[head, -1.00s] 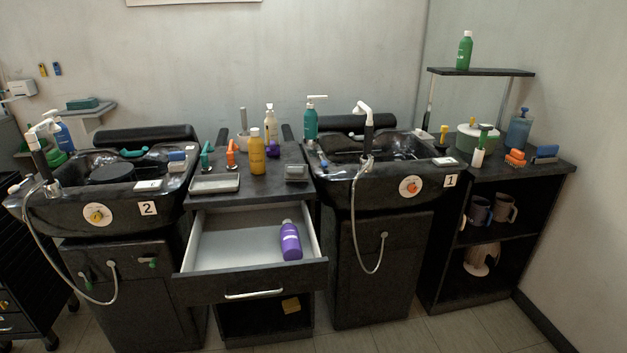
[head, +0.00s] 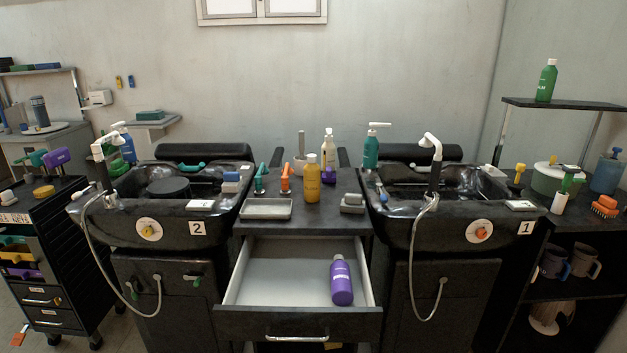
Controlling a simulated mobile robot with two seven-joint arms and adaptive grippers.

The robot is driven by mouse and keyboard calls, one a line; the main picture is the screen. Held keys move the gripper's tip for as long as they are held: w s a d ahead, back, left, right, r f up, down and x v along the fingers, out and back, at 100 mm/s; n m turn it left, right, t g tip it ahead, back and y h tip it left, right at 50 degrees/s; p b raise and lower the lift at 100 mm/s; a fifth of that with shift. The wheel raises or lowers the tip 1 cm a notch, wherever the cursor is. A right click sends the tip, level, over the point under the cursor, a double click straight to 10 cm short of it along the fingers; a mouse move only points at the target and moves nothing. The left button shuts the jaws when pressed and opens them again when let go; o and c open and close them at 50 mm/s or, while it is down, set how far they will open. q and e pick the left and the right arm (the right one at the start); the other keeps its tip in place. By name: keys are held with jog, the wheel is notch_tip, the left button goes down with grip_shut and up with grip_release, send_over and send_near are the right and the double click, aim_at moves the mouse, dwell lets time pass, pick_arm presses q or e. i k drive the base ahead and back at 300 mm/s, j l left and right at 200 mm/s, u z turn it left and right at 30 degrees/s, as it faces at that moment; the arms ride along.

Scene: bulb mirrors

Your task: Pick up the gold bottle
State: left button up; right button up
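The gold bottle (head: 312,179) stands upright on the dark counter (head: 330,219) between the two wash basins, with a pale cap on top. Neither of my grippers shows in the head view.
Below the counter a drawer (head: 263,296) is pulled open with a purple bottle (head: 341,281) lying in it. A metal tray (head: 266,209) is at the counter's front left. Basins stand left (head: 177,226) and right (head: 459,229). A black trolley (head: 62,270) is at far left.

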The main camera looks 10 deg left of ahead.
aim_at(312, 170)
jog(key=i+l+u, duration=0.1)
jog(key=l, duration=0.2)
jog(key=i+l, duration=0.2)
jog(key=l, duration=0.15)
jog(key=i+l+u, duration=0.15)
jog(key=l, duration=0.2)
jog(key=i+l, duration=0.15)
jog(key=l, duration=0.2)
jog(key=i+l+u, duration=0.15)
jog(key=l, duration=0.2)
jog(key=i+l, duration=0.1)
jog(key=l, duration=0.25)
jog(key=u, duration=0.05)
